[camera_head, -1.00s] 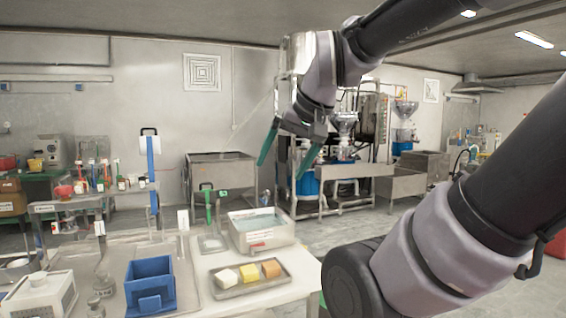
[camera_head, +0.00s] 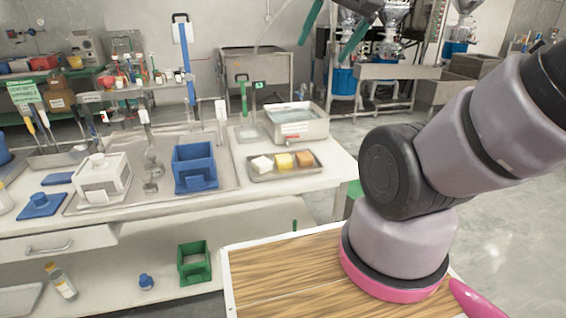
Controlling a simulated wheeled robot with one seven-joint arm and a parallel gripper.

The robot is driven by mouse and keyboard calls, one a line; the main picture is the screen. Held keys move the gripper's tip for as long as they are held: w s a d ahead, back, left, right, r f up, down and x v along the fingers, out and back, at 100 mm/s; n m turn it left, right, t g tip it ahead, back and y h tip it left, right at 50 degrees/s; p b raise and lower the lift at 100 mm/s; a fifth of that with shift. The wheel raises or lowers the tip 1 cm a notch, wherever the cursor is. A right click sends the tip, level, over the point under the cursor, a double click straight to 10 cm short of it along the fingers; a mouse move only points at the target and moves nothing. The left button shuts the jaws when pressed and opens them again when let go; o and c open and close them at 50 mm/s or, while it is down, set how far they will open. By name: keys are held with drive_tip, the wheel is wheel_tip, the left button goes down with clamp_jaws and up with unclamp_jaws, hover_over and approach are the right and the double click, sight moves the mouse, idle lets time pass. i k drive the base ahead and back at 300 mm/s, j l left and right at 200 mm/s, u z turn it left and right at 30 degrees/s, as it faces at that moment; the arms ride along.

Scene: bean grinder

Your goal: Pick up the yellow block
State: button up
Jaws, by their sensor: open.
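The yellow block (camera_head: 284,161) sits on a shallow metal tray (camera_head: 290,173) at the right end of the white workbench. It is between a white block (camera_head: 262,164) on its left and an orange block (camera_head: 304,158) on its right. My gripper (camera_head: 331,50) is at the top of the view, fingers apart and pointing down. Its green fingers are empty, and it appears above and to the right of the blocks. The top of the gripper is cut off by the frame edge.
A metal basin (camera_head: 296,122) stands behind the tray. A blue open box (camera_head: 194,165) and a white box (camera_head: 103,176) stand to the left on the bench. A green box (camera_head: 194,262) is on the lower shelf. Open floor lies to the right of the bench.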

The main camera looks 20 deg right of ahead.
sight(284, 162)
drive_tip(key=i+l+z, duration=0.25)
drive_tip(key=i, duration=0.15)
drive_tip(key=i+z, duration=0.3)
drive_tip(key=i, duration=0.15)
